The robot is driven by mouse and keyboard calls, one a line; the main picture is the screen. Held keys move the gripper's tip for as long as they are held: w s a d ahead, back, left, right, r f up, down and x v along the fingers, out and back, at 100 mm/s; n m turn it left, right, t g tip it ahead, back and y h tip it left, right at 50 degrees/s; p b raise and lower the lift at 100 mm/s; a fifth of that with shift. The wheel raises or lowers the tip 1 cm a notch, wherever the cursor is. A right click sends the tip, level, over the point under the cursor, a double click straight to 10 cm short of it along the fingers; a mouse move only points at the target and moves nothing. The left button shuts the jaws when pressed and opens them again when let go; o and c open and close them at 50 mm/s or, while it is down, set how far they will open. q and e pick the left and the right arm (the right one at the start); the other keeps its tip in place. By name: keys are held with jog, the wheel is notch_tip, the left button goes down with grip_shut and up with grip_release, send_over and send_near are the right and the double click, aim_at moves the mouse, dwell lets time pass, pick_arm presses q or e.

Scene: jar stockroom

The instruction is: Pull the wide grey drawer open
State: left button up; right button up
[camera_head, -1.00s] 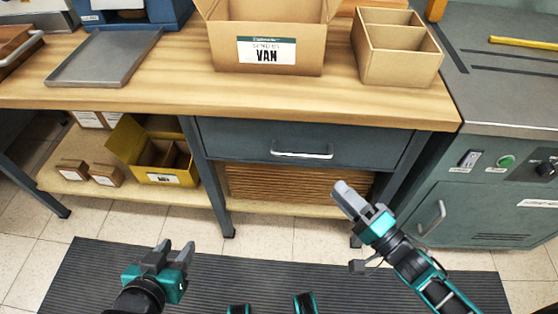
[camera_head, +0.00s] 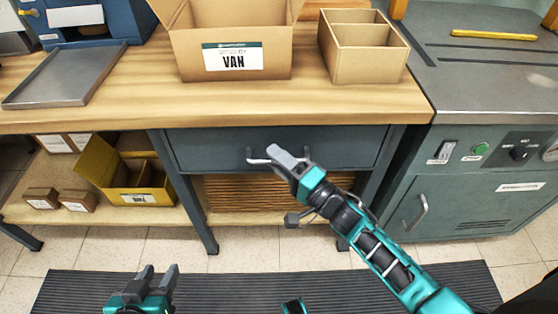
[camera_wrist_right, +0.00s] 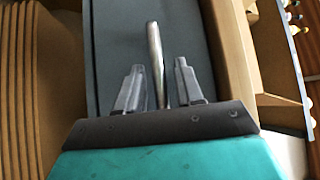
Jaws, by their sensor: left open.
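The wide grey drawer (camera_head: 215,150) sits under the wooden bench top, its front looking flush with the frame. Its silver bar handle (camera_head: 258,161) is partly hidden by my right gripper (camera_head: 288,157). In the right wrist view the handle (camera_wrist_right: 154,55) runs between the two fingers of the right gripper (camera_wrist_right: 160,85), nearer the left finger. A gap shows between the handle and the right finger, so the jaws look open around the bar. My left gripper (camera_head: 158,279) is open and empty, low over the floor mat, away from the drawer.
On the bench are a VAN carton (camera_head: 190,60), a divided cardboard box (camera_head: 370,65) and a grey tray (camera_head: 62,76). A yellow bin (camera_head: 96,160) stands on the lower shelf. A grey-green machine cabinet (camera_head: 460,200) stands right of the drawer. The dark mat (camera_head: 230,290) in front is clear.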

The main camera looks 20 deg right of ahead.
jog(key=shift+c, duration=0.3)
grip_shut()
dwell(0.3)
